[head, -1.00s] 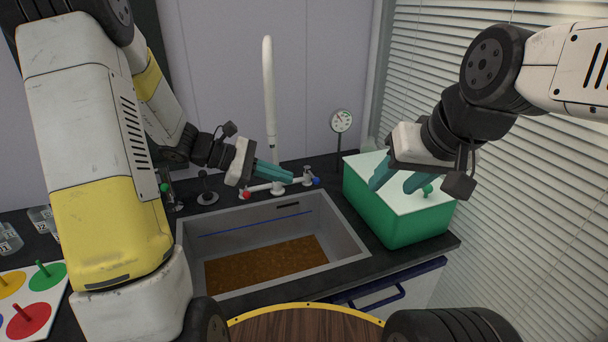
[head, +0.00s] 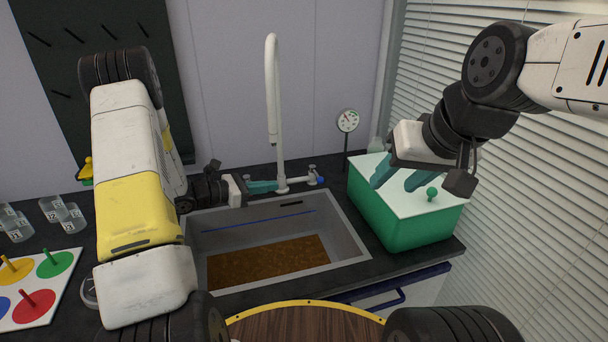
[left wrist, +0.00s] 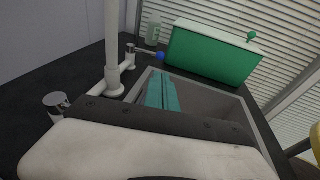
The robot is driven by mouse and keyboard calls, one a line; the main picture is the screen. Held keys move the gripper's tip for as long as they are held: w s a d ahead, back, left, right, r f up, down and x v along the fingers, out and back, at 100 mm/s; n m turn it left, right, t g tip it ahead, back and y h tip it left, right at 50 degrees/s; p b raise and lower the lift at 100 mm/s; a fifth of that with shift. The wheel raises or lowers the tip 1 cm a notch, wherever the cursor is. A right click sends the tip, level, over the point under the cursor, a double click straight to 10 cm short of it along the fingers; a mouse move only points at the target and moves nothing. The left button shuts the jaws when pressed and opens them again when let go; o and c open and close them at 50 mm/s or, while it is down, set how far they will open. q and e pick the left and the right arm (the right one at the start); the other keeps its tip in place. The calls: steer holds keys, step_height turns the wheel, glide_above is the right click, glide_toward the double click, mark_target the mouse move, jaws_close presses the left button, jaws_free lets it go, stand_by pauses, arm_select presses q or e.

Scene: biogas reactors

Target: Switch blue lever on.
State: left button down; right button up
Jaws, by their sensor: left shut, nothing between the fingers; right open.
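The blue lever (head: 320,180) is a small blue knob on the right end of the white faucet (head: 273,95) behind the sink. In the left wrist view the blue knob (left wrist: 160,56) sits beyond my fingertips, on a short handle. My left gripper (head: 276,186) is shut and empty, at the faucet base, left of the blue knob and apart from it. Its teal fingers (left wrist: 162,90) point toward the knob's side over the sink's back edge. The faucet's red knob is hidden behind my left gripper. My right gripper (head: 394,184) is open and empty over the green box.
The sink (head: 350,250) holds brown material. The green box (head: 420,225) with a pale lid stands right of it; a gauge (head: 347,121) stands behind. Jars (head: 62,213) and a board with coloured discs (head: 60,285) are at the left. The tall spout rises beside my left gripper.

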arm_select(q)
glide_toward(317, 174)
steer(key=d+f, duration=0.1)
steer(key=d, duration=0.5)
steer(key=shift+s+f, duration=0.25)
steer(key=shift+s, duration=0.05)
steer(key=shift+d, duration=0.1)
